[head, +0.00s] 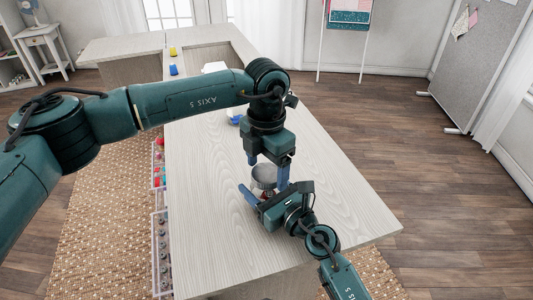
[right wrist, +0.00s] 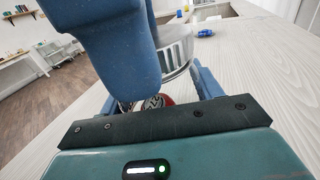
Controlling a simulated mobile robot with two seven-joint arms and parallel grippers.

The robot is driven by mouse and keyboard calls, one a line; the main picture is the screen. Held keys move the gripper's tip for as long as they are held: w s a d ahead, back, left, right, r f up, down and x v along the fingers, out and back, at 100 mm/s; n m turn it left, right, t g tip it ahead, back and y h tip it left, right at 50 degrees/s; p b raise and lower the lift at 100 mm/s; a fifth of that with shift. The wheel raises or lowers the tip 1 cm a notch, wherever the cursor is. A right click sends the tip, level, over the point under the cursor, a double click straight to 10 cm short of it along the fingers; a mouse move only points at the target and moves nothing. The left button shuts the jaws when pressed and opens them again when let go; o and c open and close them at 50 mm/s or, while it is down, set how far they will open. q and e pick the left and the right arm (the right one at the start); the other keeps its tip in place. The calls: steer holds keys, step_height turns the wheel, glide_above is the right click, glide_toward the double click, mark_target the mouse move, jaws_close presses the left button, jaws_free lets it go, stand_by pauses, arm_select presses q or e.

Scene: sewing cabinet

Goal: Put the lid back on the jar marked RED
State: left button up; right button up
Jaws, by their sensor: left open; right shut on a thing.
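A clear jar with red contents (right wrist: 155,101) stands near the front of the pale table. My right gripper (head: 268,197) is shut on it low down, with a blue finger on each side. A round grey lid (head: 264,174) sits at the top of the jar and also shows in the right wrist view (right wrist: 177,48). I cannot tell whether it is fully seated. My left gripper (head: 267,166) points down from above, open, with its blue fingers on either side of the lid. The jar's marking is not readable, and the left fingers hide part of the lid.
A blue object (head: 234,119) lies farther back on the table (head: 210,220), partly behind my left arm. A yellow block (head: 173,51) and another blue block (head: 174,70) stand at the back. Open drawers (head: 162,255) with small items stick out at the left. The table's right side is clear.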

arm_select(q)
steer(key=shift+f, duration=0.15)
steer(key=shift+c, duration=0.3)
steer(key=c, duration=1)
steer(key=shift+o, duration=0.2)
steer(key=o, duration=1.2)
steer(key=shift+c, duration=0.2)
step_height(320, 180, up, 12)
